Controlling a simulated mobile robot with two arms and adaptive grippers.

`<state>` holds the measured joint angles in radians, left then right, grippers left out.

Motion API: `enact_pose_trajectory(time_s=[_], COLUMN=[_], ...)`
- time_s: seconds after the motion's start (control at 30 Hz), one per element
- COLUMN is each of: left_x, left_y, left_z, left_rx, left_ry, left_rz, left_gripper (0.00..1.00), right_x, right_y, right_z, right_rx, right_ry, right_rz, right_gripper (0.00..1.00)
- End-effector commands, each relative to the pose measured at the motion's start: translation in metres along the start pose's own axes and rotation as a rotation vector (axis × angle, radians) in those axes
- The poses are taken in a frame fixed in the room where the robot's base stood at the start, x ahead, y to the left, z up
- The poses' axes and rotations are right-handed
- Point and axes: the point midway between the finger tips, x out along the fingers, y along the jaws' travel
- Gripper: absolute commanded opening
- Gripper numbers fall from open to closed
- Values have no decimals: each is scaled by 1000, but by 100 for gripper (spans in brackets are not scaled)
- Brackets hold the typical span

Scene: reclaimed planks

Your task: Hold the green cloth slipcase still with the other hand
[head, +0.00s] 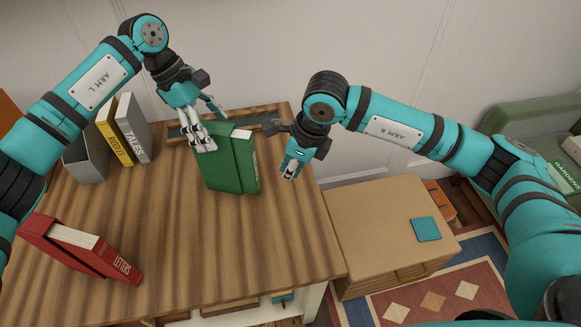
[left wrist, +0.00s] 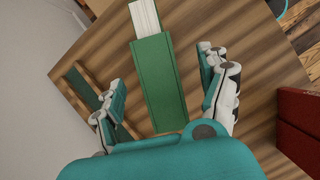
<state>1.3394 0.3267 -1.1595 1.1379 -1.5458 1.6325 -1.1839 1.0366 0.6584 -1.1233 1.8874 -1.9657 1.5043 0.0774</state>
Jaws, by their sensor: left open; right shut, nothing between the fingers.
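The green cloth slipcase (head: 220,165) stands on the plank table near its back right part. A green book with white page edges (head: 244,134) sits partly in it and sticks out on the right side. My left gripper (head: 207,122) is open above the slipcase at its back left. In the left wrist view the slipcase (left wrist: 162,85) lies between the spread fingers, with a gap on each side, and the white pages (left wrist: 145,18) show at its far end. My right gripper (head: 291,171) is shut and empty, just right of the book and apart from it.
A red slipcase with a book marked LETTERS (head: 122,267) lies at front left. A grey case (head: 86,158), a yellow book (head: 115,138) and a grey TALES book (head: 134,130) stand at back left. A wooden tray (head: 262,112) lies behind. A lower cabinet (head: 375,205) is on the right.

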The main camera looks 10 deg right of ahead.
Motion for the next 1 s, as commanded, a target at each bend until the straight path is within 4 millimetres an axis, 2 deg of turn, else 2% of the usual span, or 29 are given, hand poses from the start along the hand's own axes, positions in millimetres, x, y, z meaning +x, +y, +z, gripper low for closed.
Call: enact_pose_trajectory(time_s=[0.27, 0.43, 0.73, 0.87, 1.0], left_x=[-5, -5, -6, -19, -46], left_y=[0, 0, 0, 1, 1], left_z=[0, 0, 0, 0, 0], left_rx=[1, 1, 1, 1, 0], left_ry=[0, 0, 1, 2, 2], left_rz=[-1, -1, 0, 3, 4], left_gripper=[78, 100, 100, 100, 100], right_x=[-1, -1, -2, -2, -2], right_y=[0, 0, 0, 0, 0], right_z=[0, 0, 0, 0, 0], right_rx=[0, 0, 0, 0, 0], right_ry=[0, 0, 0, 0, 0], right_rz=[0, 0, 0, 0, 0], right_gripper=[0, 0, 0, 0, 0])
